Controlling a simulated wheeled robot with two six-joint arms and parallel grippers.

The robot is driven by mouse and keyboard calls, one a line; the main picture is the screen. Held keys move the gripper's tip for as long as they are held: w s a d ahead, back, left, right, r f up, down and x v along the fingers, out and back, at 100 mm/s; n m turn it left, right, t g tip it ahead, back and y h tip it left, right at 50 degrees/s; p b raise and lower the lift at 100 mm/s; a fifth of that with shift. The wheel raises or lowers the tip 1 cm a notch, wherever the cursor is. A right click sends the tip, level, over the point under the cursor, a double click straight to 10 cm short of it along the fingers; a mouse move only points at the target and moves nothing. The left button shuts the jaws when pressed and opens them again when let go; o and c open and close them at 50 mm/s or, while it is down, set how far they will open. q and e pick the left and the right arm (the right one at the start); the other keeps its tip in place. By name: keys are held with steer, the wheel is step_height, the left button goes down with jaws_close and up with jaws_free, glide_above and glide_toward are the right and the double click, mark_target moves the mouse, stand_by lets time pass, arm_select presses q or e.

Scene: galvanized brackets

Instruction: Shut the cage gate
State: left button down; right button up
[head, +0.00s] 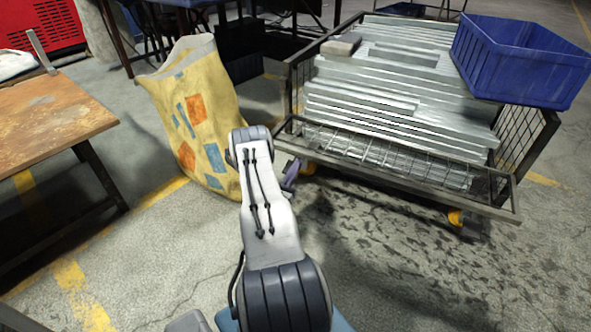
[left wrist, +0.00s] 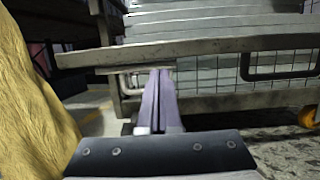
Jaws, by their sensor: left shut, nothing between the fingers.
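The wire cage (head: 531,150) is a dark metal trolley loaded with galvanized brackets (head: 385,85). Its mesh gate (head: 425,189) is at the near side, with its outer rail standing out from the cage front, so it looks tilted open. In the left wrist view the gate's rail (left wrist: 215,55) crosses the picture, with mesh and a dark handle below. My left gripper (head: 290,172) is shut and empty at the gate's left end. Its fingertips (left wrist: 160,72) are right at the rail; I cannot tell whether they touch. My right gripper is not in view.
A yellow patterned sack (head: 195,110) stands close to the left of my left arm. A blue crate (head: 520,60) rests on the cage's right back corner. A wooden bench (head: 50,120) is at the left. Floor in front of the cage is clear.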

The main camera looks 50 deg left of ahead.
arm_select(q)
steer(key=shift+r, duration=0.3)
